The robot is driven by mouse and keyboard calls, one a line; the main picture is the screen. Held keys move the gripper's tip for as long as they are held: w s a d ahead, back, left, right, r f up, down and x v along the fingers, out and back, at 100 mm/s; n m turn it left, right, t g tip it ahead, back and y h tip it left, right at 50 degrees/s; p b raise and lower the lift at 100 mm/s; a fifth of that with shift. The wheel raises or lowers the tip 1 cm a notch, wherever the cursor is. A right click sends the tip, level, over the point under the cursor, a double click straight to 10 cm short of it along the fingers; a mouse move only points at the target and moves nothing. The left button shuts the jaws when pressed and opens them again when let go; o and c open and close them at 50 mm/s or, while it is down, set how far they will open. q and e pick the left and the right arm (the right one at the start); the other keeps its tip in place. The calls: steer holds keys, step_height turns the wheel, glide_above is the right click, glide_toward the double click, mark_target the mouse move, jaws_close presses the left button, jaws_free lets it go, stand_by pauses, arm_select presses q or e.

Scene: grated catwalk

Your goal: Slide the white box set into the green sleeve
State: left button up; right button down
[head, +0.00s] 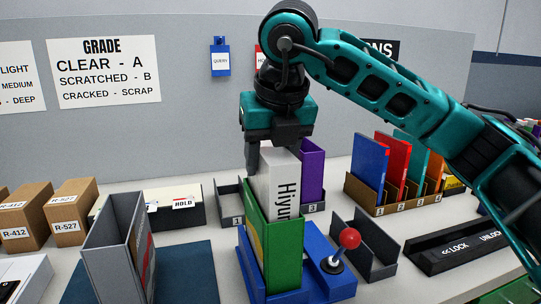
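The white box set (281,184), with dark lettering on its spine, stands upright with its lower part hidden by the green sleeve (284,251). The green sleeve stands upright in a blue holder (331,284). The box's upper part rises above the sleeve's edge; how deep it sits inside, I cannot tell. My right gripper (274,152) comes down from above and is shut on the top of the white box. One dark finger shows at the box's left side; the other is mostly hidden. My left gripper is out of view.
A red-knobbed lever (349,239) stands on the blue holder's right. A purple case (312,170) stands behind, a grey case (114,248) at left. Numbered slots with colored cases (370,168) are at right, cardboard boxes (71,213) at far left. A lock switch panel (460,246) lies at right.

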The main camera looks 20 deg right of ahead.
steer(key=shift+f, duration=0.4)
steer(key=shift+f+b, duration=1.3)
steer(key=shift+b, duration=0.05)
jaws_free()
steer(key=shift+r+p, duration=2.95)
steer(key=shift+r, duration=1.1)
steer(key=shift+s+f, duration=0.1)
